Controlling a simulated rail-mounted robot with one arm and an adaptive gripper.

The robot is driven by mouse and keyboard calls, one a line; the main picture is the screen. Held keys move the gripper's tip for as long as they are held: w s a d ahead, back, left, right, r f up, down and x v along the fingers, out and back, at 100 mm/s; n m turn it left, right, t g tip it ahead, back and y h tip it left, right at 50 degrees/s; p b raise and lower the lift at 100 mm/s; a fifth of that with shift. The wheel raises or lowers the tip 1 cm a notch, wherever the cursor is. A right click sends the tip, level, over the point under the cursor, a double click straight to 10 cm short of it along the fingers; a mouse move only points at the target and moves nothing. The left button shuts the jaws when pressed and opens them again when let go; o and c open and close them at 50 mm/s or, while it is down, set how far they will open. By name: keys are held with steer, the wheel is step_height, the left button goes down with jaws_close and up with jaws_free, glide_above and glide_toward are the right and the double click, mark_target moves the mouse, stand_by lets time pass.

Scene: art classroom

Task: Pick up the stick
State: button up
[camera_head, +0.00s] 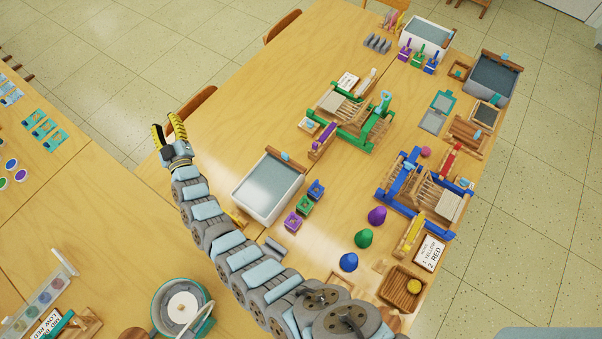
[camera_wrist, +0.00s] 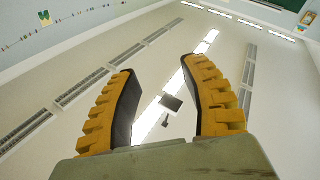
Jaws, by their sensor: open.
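My gripper (camera_head: 167,128) is open and empty, raised at the left of the long wooden table, with its yellow-and-black fingers pointing up. In the wrist view the open fingers (camera_wrist: 158,72) frame only ceiling and wall. Several stick-like pieces lie far to the right of it: a purple one (camera_head: 323,142) beside a green frame, a yellow one (camera_head: 411,236) and a red one (camera_head: 450,160) by a blue frame, and a pale one (camera_head: 366,80) near a white card. I cannot tell which is the stick. None is near my gripper.
A grey-filled tray (camera_head: 296,202) stands between my arm and the frames. The green frame (camera_head: 350,136), blue frame (camera_head: 390,188), coloured cones (camera_head: 364,238) and a wooden basket (camera_head: 383,287) crowd the right. The table's far left part (camera_head: 290,75) is clear.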

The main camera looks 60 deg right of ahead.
steer(key=w+d+n+y, duration=0.3)
steer(key=w+d, duration=0.1)
steer(key=w, duration=0.1)
steer(key=n+g+y+b, duration=0.6)
steer(key=n+g+y, duration=0.2)
steer(key=n+g, duration=0.85)
glide_above(316, 185)
step_height(316, 185, down, 18)
steer(key=f, duration=0.3)
steer(key=f+b, duration=0.1)
steer(key=f, duration=0.2)
steer(key=f+b, duration=0.1)
steer(key=f, duration=0.2)
steer(key=shift+s+d+f, duration=0.1)
steer(key=shift+d+f, duration=0.1)
steer(key=shift+d, duration=0.1)
steer(key=shift+d+f, duration=0.15)
steer(key=shift+f, duration=0.7)
steer(key=shift+w+a+f, duration=0.1)
steer(key=shift+f, duration=0.8)
steer(key=shift+w+a+f, duration=0.1)
steer(key=shift+f, duration=0.8)
steer(key=shift+s+d+f, duration=0.1)
steer(key=shift+f, duration=0.85)
